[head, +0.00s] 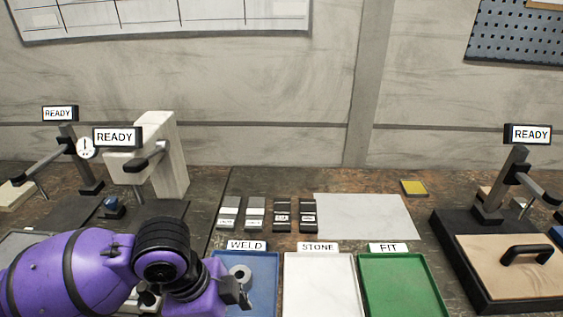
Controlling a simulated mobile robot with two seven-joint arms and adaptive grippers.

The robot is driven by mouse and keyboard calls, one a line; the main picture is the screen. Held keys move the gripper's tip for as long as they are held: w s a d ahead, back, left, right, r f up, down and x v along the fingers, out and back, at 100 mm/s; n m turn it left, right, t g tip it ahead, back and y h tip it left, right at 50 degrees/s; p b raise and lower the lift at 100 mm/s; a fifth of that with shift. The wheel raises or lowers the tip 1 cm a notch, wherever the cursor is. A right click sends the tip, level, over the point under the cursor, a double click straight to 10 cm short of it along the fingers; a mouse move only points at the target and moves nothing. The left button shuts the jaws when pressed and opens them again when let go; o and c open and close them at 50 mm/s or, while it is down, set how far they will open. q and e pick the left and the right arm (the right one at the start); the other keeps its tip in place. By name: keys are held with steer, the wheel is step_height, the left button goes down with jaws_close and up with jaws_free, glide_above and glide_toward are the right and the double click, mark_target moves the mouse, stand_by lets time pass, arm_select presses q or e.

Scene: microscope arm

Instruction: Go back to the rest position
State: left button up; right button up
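My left arm, purple with black joints, comes in from the left and reaches over the front of the bench. Its gripper (236,292) is at the left part of the blue tray, just in front of a grey ring (240,273). The dark fingers are small and partly hidden by the wrist, so I cannot tell whether they are open or shut, or whether they touch anything. My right gripper is not in view.
The blue WELD tray (268,262), white STONE tray (319,285) and green FIT tray (400,285) stand in front. Behind lie several labelled blocks (255,212), a pale sheet (365,215) and a yellow pad (413,187). READY stands flank both sides (160,150) (500,190).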

arm_select(q)
steer(key=s+d+f+n+t+h, duration=0.2)
steer(key=s+f+n, duration=0.4)
steer(key=f+n, duration=0.25)
steer(key=s+a+f+n+g+y, duration=0.1)
steer(key=s+a+f+n+y, duration=0.25)
steer(key=s+a, duration=0.45)
steer(key=s+a+f+n+y, duration=0.2)
steer(key=s+a+f+n, duration=0.25)
steer(key=s+a, duration=0.35)
steer(key=w+d+f+t, duration=0.4)
steer(key=w+f+t, duration=0.3)
steer(key=w+f, duration=0.2)
steer(key=shift+w+f+n+h+p, duration=0.25)
steer(key=shift+n+h+p, duration=0.1)
steer(key=shift+h+p, duration=0.1)
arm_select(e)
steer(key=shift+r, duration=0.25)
arm_select(q)
steer(key=shift+d, duration=0.1)
